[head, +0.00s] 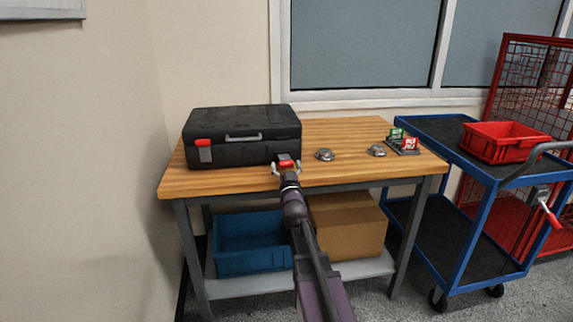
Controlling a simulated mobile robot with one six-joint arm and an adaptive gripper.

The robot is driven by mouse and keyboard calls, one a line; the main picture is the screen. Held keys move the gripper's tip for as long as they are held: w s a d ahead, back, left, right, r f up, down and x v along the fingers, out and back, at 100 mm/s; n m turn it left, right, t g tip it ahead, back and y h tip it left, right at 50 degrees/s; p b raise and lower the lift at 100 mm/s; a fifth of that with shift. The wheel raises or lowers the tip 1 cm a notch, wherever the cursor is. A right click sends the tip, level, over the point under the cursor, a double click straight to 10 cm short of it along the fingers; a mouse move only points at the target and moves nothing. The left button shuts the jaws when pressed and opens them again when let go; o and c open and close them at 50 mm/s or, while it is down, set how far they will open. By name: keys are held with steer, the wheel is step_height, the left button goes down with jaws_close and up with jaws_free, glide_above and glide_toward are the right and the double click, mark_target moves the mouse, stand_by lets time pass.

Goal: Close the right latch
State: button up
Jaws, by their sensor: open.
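A black case (243,122) lies with its lid down at the left of the wooden table (345,131). Its grey handle (243,137) is at the middle of the front. The left latch (204,150), a grey plate with a red tab, lies against the case front. The red part of the right latch (286,161) shows at the lower right of the front, apparently sticking out towards me. My gripper (286,168) is open at this latch, its fingers to either side of the red part. I cannot tell whether they touch it. My wrist hides the area below.
Two grey metal pieces (325,154) and a small rack with green and red items (404,144) are on the table's right. A blue bin (250,244) and a cardboard box (349,226) sit below. A blue cart (470,168) with a red crate (504,142) stands right.

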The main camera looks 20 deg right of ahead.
steer(key=c, duration=1.2)
steer(key=shift+a+r, duration=0.1)
steer(key=shift+r, duration=0.05)
